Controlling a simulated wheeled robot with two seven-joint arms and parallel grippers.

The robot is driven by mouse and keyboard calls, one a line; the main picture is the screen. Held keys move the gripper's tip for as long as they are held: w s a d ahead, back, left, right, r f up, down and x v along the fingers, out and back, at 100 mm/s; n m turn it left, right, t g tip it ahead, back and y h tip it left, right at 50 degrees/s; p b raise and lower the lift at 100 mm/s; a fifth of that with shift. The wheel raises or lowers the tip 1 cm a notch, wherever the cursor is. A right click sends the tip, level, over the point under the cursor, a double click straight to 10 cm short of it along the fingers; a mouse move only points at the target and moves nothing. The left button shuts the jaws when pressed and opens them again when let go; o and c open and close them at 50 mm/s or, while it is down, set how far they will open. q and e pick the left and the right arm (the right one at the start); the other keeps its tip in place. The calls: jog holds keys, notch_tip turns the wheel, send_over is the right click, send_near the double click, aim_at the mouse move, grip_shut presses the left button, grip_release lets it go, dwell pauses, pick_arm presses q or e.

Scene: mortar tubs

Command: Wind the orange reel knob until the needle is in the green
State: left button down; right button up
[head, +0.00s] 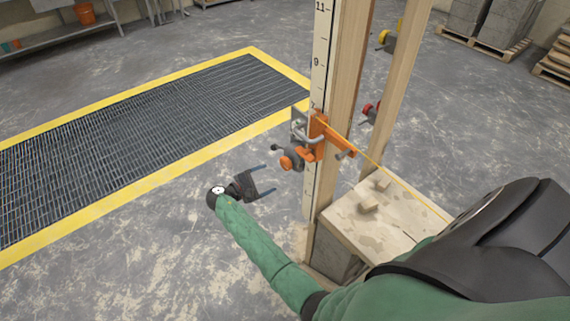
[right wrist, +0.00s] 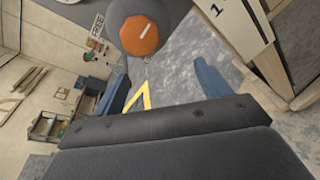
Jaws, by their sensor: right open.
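The orange reel knob (head: 286,163) sticks out to the left from an orange bracket (head: 318,135) clamped on a wooden post. In the right wrist view the knob (right wrist: 139,35) is a round orange face with a white mark, set in a dark grey housing. My right gripper (head: 269,179) is open and empty, just below and left of the knob in the head view. Its two blue fingers (right wrist: 163,85) show apart in the right wrist view, with the knob beyond them. I cannot make out a needle or a green zone. My left gripper is out of view.
A numbered staff (head: 320,65) and wooden posts (head: 346,60) stand right beside the knob. A line runs from the bracket over a board (head: 372,222) on a block. A yellow-edged floor grate (head: 150,140) lies left. Open floor surrounds my right gripper.

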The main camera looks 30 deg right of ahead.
aim_at(283, 166)
jog(key=d+n+p, duration=0.1)
jog(key=d+n, duration=0.1)
jog(key=d+r+n+h+p, duration=0.1)
jog(key=d+n, duration=0.1)
jog(key=d+r+n+h+p, duration=0.1)
jog(key=d+n, duration=0.1)
jog(key=d, duration=0.1)
jog(key=shift+w, duration=0.2)
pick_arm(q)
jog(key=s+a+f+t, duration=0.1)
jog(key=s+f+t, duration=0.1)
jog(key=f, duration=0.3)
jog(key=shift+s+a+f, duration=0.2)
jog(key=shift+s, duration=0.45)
pick_arm(e)
jog(key=shift+d+f, duration=0.15)
jog(key=shift+d, duration=0.45)
jog(key=shift+c, duration=0.5)
jog(key=c, duration=0.9)
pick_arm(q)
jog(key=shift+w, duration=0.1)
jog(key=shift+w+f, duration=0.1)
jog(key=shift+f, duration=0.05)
